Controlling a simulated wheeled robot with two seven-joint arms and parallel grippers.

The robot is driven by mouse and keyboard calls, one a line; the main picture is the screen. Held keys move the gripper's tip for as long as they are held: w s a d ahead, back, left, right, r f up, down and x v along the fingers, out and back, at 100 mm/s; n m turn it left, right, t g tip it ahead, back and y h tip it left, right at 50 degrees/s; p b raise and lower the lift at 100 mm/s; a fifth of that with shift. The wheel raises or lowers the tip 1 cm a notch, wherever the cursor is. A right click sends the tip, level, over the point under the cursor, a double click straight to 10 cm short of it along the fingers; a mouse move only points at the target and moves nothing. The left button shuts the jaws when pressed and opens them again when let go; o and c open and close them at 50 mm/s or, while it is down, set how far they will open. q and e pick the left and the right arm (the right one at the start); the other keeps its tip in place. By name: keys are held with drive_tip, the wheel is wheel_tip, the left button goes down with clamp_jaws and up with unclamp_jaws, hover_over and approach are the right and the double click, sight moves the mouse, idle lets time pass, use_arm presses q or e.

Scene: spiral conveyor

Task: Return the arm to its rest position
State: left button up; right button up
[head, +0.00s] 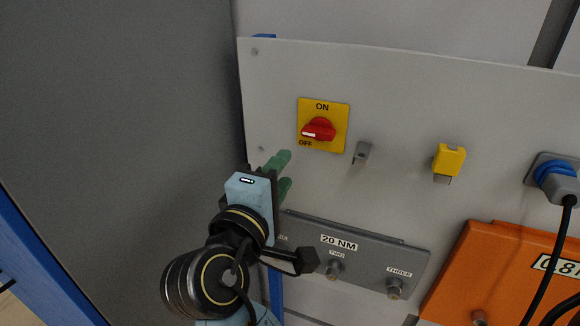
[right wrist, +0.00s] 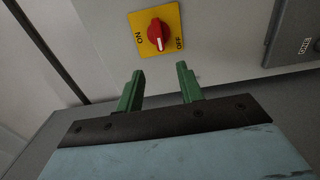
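My right gripper (head: 284,176) is in front of the panel's left part, below and left of the red rotary switch (head: 319,129). Its two green fingers are apart with nothing between them, as the right wrist view (right wrist: 160,88) also shows. My left gripper is not in view.
The pale panel (head: 400,90) carries a grey clip (head: 362,152), a yellow connector (head: 449,160) and a blue plug (head: 555,174) with a black cable. Below are a grey 20 NM box (head: 372,258) and an orange box (head: 500,265). A grey wall (head: 120,120) stands left.

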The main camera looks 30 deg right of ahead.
drive_tip(key=shift+s+a, duration=0.2)
idle(0.4)
